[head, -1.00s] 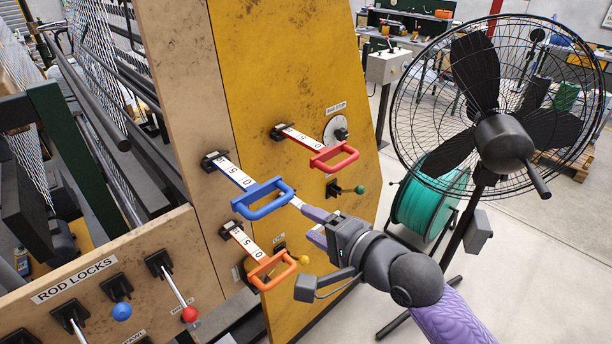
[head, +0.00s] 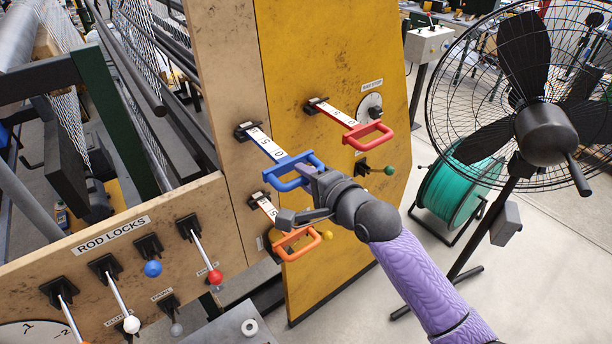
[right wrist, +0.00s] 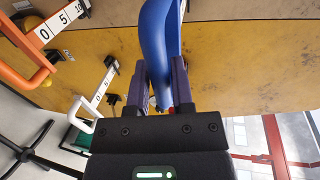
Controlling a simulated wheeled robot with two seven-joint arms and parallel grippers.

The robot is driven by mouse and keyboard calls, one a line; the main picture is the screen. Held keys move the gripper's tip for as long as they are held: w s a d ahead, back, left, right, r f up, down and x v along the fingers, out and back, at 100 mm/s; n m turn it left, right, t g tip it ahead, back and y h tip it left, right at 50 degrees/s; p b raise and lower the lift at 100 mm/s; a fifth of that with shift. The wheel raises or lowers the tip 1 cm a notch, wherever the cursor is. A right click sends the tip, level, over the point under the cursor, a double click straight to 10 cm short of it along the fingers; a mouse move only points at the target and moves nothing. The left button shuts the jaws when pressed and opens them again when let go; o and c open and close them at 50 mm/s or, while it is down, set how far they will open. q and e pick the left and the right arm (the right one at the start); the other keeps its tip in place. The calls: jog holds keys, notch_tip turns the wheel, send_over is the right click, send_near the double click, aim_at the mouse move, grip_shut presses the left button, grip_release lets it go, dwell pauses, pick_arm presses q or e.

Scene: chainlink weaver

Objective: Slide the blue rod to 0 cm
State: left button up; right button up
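The blue rod's white scale strip (head: 266,143) sticks out of its black bracket on the tan panel, with a 5 and a 0 readable. Its blue loop handle (head: 284,185) is at the outer end. My right gripper (head: 308,174) is at the handle's right side. In the right wrist view the blue handle (right wrist: 158,45) lies between the two purple fingers, which appear to press on it from both sides. The fingertips are partly hidden by the handle. My left gripper is not in view.
The red rod handle (head: 368,135) is above right, and the orange rod handle (head: 297,243) is just below. A white handle (right wrist: 82,115) shows in the right wrist view. Rod lock levers stand on the lower left panel (head: 122,232). A black fan (head: 545,130) stands at right.

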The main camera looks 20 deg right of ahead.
grip_shut()
dwell(1.1)
